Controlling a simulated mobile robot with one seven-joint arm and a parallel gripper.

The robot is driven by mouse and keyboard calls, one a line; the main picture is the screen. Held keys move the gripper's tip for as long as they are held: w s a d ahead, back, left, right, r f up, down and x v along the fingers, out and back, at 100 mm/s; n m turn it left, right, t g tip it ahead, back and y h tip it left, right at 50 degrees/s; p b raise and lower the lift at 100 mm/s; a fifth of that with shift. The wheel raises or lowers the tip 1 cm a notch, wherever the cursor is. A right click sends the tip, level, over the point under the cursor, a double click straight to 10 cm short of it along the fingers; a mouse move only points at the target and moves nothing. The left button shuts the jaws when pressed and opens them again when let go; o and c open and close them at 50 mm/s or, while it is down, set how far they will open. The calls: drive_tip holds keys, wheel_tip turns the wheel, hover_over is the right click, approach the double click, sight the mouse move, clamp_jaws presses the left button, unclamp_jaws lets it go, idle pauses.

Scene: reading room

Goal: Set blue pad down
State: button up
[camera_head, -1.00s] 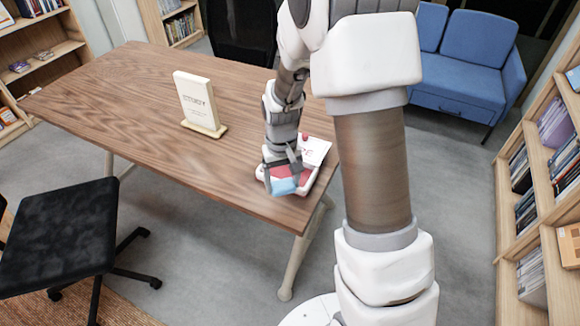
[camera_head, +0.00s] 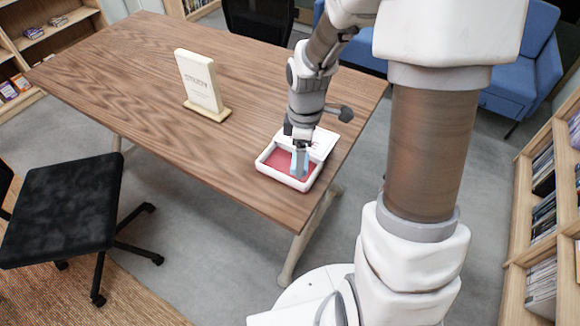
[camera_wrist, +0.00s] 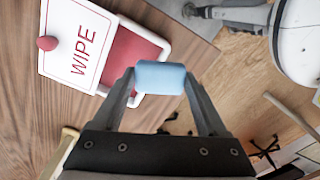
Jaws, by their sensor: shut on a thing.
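The small light-blue pad (camera_head: 301,163) is held upright in my gripper (camera_head: 301,150) over the red inside of a white tray (camera_head: 277,178). In the wrist view the pad (camera_wrist: 160,77) sits between both fingertips, each finger against one end. The tray (camera_wrist: 133,47) shows there beyond the pad, up and left, with its red floor partly bare. Whether the pad's lower edge touches the tray floor is hard to tell. A white panel (camera_wrist: 78,50) marked WIPE, with a red knob (camera_wrist: 47,43), adjoins the tray.
The tray stands near the front right edge of the wooden table (camera_head: 150,95). A cream STUDY sign (camera_head: 199,82) stands further left on the table. The tabletop between is clear. A black chair (camera_head: 62,210) stands at front left, and bookshelves (camera_head: 545,200) at right.

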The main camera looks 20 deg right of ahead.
sight(307, 168)
drive_tip(key=n, duration=0.2)
drive_tip(key=s+r+n, duration=0.1)
drive_tip(key=n, duration=0.1)
drive_tip(key=shift+s+d, duration=0.2)
drive_tip(key=n, duration=0.1)
drive_tip(key=s+n, duration=0.1)
drive_tip(key=n, duration=0.2)
drive_tip(key=shift+s+d+r, duration=0.15)
drive_tip(key=shift+r, duration=0.15)
drive_tip(key=w+f+n+b, duration=0.1)
drive_tip(key=w+f, duration=0.1)
drive_tip(key=w, duration=0.1)
drive_tip(key=w+a+f+n+b, duration=0.1)
drive_tip(key=w+f+n, duration=0.1)
drive_tip(key=w, duration=0.1)
drive_tip(key=w+f+n+b, duration=0.1)
drive_tip(key=w+f+n, duration=0.1)
drive_tip(key=w, duration=0.1)
drive_tip(key=shift+w+a+f, duration=0.2)
drive_tip(key=shift+w+a, duration=0.05)
drive_tip(key=shift+w, duration=0.1)
drive_tip(key=shift+f+b, duration=0.55)
drive_tip(key=shift+f, duration=1.4)
drive_tip(key=shift+f, duration=0.1)
drive_tip(key=o, duration=1.2)
